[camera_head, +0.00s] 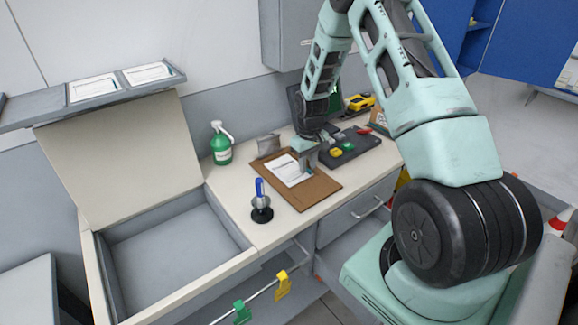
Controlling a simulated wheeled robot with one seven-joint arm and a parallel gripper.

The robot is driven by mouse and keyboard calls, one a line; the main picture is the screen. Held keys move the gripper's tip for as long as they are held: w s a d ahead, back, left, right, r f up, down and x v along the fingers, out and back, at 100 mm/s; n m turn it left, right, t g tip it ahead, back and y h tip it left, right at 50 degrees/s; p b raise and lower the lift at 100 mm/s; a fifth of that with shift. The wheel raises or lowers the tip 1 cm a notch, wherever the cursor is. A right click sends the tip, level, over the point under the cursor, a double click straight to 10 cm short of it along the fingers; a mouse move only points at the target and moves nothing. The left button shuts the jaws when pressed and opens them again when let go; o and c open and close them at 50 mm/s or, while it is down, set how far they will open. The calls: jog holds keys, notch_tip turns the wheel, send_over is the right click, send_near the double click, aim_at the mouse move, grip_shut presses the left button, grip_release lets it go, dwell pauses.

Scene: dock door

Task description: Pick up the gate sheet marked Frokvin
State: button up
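A white printed sheet (291,171) lies on a brown clipboard (314,193) on the desk. Two more white sheets, a left one (93,88) and a right one (147,74), lie on the raised grey shelf at the upper left. The print on all of them is too small to read, so I cannot tell which is marked Frokvin. My gripper (307,161) points down at the right edge of the clipboard sheet, over or touching it. Its fingers are small and partly hidden, and I cannot tell whether they are open or hold the paper.
An open-lidded empty bin (174,254) is at the left. Green and yellow clips (283,286) hang on the front rail.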

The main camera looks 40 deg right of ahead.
jog(key=shift+f, duration=0.35)
grip_shut()
